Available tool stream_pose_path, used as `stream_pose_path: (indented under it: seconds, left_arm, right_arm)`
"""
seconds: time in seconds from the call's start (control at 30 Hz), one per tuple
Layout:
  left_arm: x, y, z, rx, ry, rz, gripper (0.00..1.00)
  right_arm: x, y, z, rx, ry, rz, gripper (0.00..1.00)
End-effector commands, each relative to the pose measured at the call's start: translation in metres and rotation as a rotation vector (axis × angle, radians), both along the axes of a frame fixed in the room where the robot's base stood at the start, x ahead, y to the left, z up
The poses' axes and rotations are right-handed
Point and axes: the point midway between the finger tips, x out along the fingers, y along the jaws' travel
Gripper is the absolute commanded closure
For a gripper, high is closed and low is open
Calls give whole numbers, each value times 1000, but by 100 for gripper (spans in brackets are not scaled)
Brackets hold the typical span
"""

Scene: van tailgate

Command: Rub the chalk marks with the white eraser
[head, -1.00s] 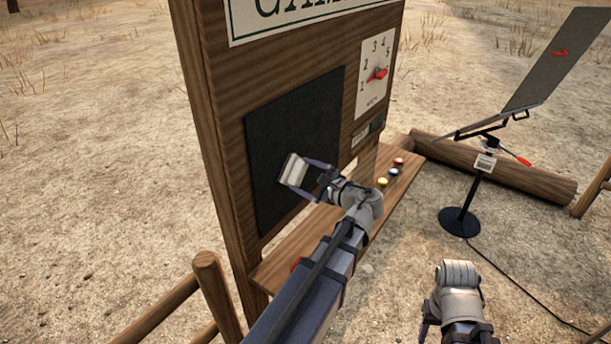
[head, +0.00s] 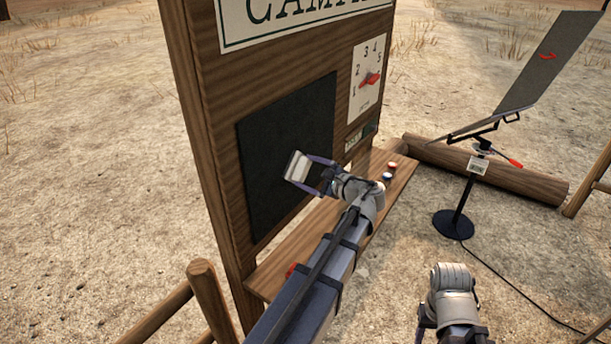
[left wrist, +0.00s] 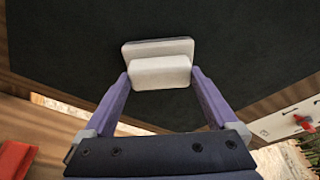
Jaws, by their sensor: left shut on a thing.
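My left gripper (head: 311,172) is shut on the white eraser (head: 297,166) in front of the blackboard (head: 290,120). In the left wrist view the eraser (left wrist: 160,71) sits between the two purple fingers, its pad side toward the dark board (left wrist: 245,60). I cannot tell whether it touches the board. No chalk marks show on the visible part of the board. My right arm shows at the lower right of the head view; its fingertips are mostly hidden, so its opening does not show.
A wooden shelf (head: 275,268) runs below the board, with small coloured buttons (head: 389,172) and a red thing (head: 291,270). A dial with a red pointer (head: 369,79) is right of the board. A tilted panel on a stand (head: 461,205) and a log (head: 520,176) stand further right.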

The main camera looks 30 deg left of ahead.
Motion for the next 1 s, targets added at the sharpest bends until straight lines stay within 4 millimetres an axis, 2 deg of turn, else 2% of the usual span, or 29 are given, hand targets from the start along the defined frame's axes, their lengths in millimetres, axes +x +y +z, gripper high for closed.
stream_pose_path:
  seconds: [0.13,0.47,0.8,1.0]
  left_arm:
    - [15,0,0,1,0,-1,52]
    - [20,-1,0,1,0,0,52]
    - [47,-4,0,1,0,-1,52]
    - [51,-4,0,1,0,-1,52]
  right_arm:
    - [0,0,0,0,0,0,50]
    - [0,0,0,0,0,0,50]
    - [0,0,0,0,0,0,50]
    - [0,0,0,0,0,0,50]
